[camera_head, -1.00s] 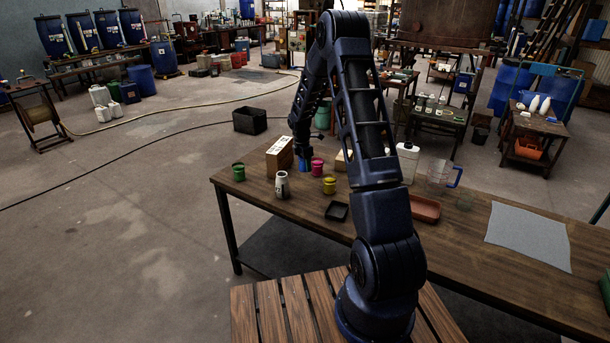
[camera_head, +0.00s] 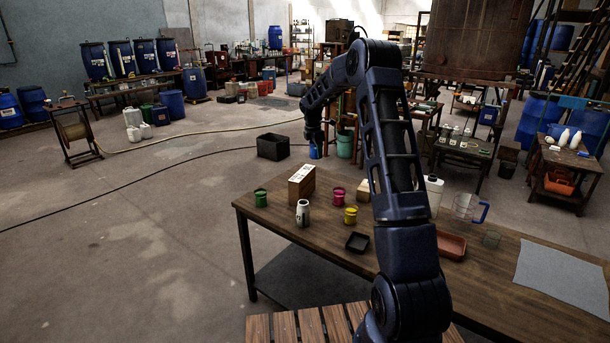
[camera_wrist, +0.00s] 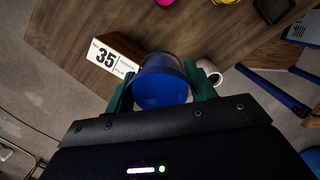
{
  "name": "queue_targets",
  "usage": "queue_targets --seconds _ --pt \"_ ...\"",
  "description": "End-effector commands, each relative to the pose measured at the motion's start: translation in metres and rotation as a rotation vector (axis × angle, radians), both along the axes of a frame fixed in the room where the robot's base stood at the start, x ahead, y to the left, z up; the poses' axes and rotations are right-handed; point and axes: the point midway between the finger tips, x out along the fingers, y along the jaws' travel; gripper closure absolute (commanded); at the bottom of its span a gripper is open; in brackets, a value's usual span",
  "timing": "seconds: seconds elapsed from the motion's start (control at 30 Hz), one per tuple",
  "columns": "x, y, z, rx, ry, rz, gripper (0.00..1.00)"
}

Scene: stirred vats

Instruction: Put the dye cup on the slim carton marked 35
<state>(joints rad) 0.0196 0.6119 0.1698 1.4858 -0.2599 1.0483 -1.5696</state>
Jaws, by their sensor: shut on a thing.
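My gripper (camera_head: 314,138) is shut on the blue dye cup (camera_wrist: 160,88), with a green finger on each side of it in the wrist view. In the head view the blue cup (camera_head: 315,152) hangs in the air, higher in the picture than the carton. The slim carton (camera_wrist: 112,58) shows a white face marked 35 in the wrist view, left of the cup and apart from it. In the head view a slim brown carton (camera_head: 300,187) with a pale top stands near the table's far edge; its number is too small to read there.
The wooden table (camera_head: 400,262) also holds a green cup (camera_head: 261,198), a magenta cup (camera_head: 339,195), a yellow cup (camera_head: 351,215), a white bottle (camera_head: 303,213) and a black tray (camera_head: 357,242). A white mug (camera_wrist: 210,72) shows near the right finger. My arm hides part of the table.

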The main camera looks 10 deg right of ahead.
Motion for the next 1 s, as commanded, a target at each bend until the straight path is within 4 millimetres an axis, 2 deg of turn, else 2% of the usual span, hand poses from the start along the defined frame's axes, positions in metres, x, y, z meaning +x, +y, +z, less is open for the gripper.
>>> queue_targets --seconds 0.03,0.2,0.4,0.53,0.67,1.0 --pt "0.015 0.008 0.011 0.001 -0.005 0.010 0.72" --pt "0.052 0.029 0.046 0.003 -0.003 0.033 0.72" --pt "0.076 0.043 0.074 0.005 0.000 0.051 0.72" --pt "0.082 0.048 0.082 0.007 0.001 0.056 0.72" --pt "0.083 0.049 0.073 0.006 0.004 0.057 0.72" --pt "0.083 0.050 0.001 0.007 0.004 0.059 0.72"
